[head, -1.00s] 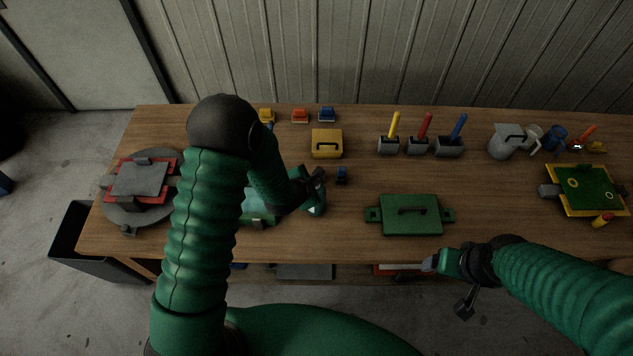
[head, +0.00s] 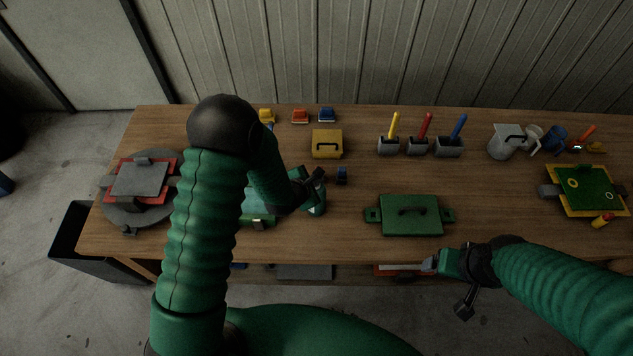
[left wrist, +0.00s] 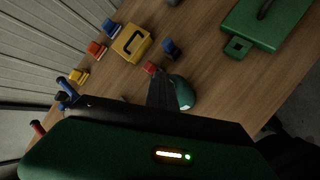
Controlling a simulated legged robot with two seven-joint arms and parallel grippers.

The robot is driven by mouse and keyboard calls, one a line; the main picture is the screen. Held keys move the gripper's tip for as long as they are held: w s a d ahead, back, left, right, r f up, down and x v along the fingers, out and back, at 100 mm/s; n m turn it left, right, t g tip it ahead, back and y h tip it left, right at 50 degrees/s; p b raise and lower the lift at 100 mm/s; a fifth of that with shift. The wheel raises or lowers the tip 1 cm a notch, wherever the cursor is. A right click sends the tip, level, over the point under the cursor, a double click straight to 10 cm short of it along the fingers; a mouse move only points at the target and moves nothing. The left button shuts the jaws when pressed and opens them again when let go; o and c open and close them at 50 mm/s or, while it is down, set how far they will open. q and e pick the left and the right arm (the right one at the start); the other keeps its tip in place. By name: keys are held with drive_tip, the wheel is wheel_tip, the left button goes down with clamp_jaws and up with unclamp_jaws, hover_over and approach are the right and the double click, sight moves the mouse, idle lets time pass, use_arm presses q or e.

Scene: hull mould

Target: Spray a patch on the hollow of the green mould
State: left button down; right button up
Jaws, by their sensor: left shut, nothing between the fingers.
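A closed green mould (head: 410,215) with a dark handle lies flat at the front middle of the bench; its hollow does not show. It also shows at the top right of the left wrist view (left wrist: 262,25). Another green piece (head: 258,221) is largely hidden behind my left arm. A teal rounded thing (head: 314,204), perhaps the sprayer, is beside my left gripper (head: 318,177). It also shows in the left wrist view (left wrist: 184,93), just past the dark fingers, which are shut and empty. My right gripper (head: 433,263) is at the bench's front edge; its jaws are unclear.
A yellow box (head: 327,144) and small coloured blocks (head: 300,116) stand behind my left gripper. A blue block (head: 342,175) is close to it. Grey holders (head: 420,145) with coloured handles stand at the back. A grey round plate (head: 120,215) is at left, a yellow-edged green board (head: 588,188) at right.

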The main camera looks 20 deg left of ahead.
use_arm(q)
drive_tip(key=shift+f, duration=0.1)
idle(0.3)
drive_tip(key=shift+s+f+b, duration=0.1)
drive_tip(key=shift+f+b, duration=0.25)
drive_tip(key=shift+s, duration=0.2)
idle(0.3)
drive_tip(key=r+p, duration=0.2)
drive_tip(key=r, duration=0.1)
drive_tip(key=r+p, duration=0.2)
drive_tip(key=shift+w+r+p, duration=0.2)
drive_tip(key=shift+r+p, duration=0.15)
drive_tip(key=shift+r, duration=0.5)
drive_tip(key=shift+f, duration=0.1)
